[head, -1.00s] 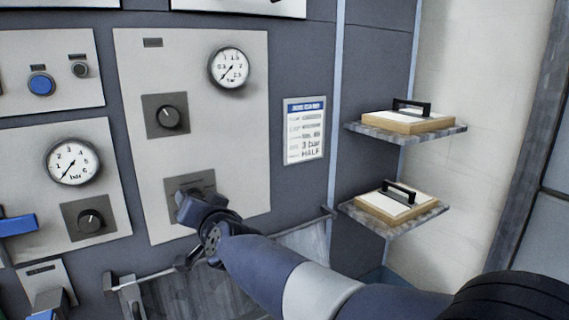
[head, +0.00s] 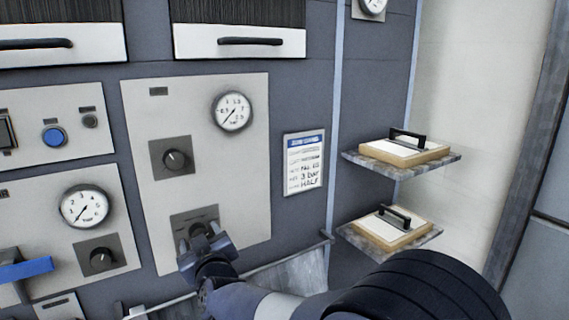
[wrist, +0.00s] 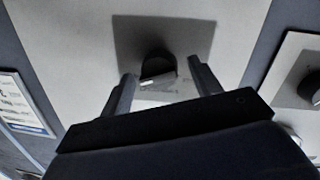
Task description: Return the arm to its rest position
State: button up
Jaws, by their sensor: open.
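My gripper (head: 207,246) is in front of the lower black knob (head: 200,228) on the middle light-grey panel (head: 250,160). In the wrist view my gripper (wrist: 160,85) has its two fingers spread apart, with the round black knob (wrist: 157,68) showing between and beyond them. Nothing is held. The gripper hides part of the knob's plate in the head view. My forearm reaches in from the lower right.
An upper knob (head: 175,159) and a gauge (head: 233,111) are on the same panel. A blue lever (head: 25,269) is at the lower left. An instruction card (head: 304,163) hangs right of the panel. Two shelves (head: 440,163) hold framed boards with black handles. A metal ledge (head: 290,275) lies below.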

jog(key=shift+n+t+p, duration=0.5)
jog(key=shift+n+p, duration=2.35)
jog(key=shift+n, duration=0.65)
jog(key=shift+f, duration=0.1)
